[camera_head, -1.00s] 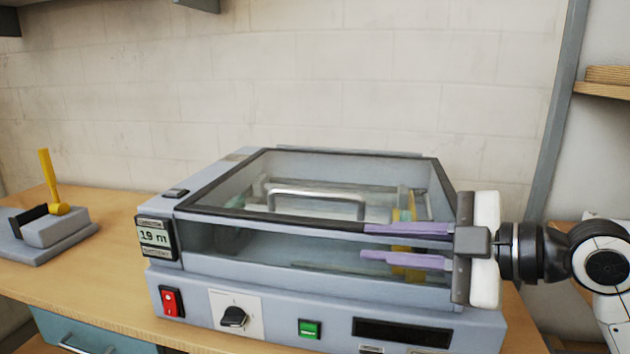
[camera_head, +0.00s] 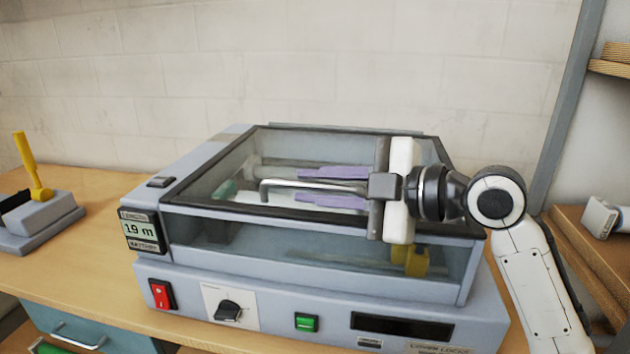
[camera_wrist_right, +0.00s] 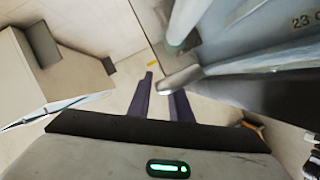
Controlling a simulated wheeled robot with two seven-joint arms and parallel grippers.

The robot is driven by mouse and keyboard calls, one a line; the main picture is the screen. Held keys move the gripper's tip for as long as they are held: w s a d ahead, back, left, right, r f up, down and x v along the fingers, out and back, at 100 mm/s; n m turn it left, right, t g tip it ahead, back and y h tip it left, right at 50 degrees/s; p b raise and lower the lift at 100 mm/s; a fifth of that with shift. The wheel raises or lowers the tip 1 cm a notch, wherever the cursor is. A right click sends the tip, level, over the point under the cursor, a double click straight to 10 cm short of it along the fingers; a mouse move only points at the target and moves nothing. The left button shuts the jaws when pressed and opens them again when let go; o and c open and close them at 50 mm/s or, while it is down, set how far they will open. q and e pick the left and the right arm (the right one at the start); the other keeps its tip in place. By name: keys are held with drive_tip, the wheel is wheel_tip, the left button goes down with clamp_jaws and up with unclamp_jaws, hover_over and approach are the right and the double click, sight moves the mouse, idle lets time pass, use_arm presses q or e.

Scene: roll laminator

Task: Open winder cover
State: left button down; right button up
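The winder cover (camera_head: 225,208) is a clear panel in a dark frame on top of the grey laminator (camera_head: 270,268); it lies shut. Its bent metal handle (camera_head: 264,190) stands on the panel. My right gripper (camera_head: 297,185) comes in from the right with its purple fingers spread apart. In the head view the handle bar shows between the two fingers, with no clear grip on it. In the wrist view the handle (camera_wrist_right: 178,84) crosses in front of one finger's tip. My left gripper is out of view.
The front panel carries a red switch (camera_head: 161,294), a black knob (camera_head: 228,311) and a green button (camera_head: 306,322). A length display (camera_head: 140,231) is at the left corner. A grey block with a yellow lever (camera_head: 30,160) stands on the bench at left. A wall is behind.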

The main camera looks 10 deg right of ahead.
clamp_jaws()
drive_tip(key=w+d+r+m+g, duration=0.1)
drive_tip(key=w+r, duration=0.3)
drive_tip(key=r, duration=0.7)
drive_tip(key=w+d+r+m+g, duration=0.1)
drive_tip(key=w+r, duration=0.4)
drive_tip(key=r, duration=0.7)
drive_tip(key=shift+w+d+r+m+g, duration=0.25)
drive_tip(key=shift+d+m, duration=0.25)
drive_tip(key=shift+m, duration=0.6)
drive_tip(key=shift+f, duration=0.1)
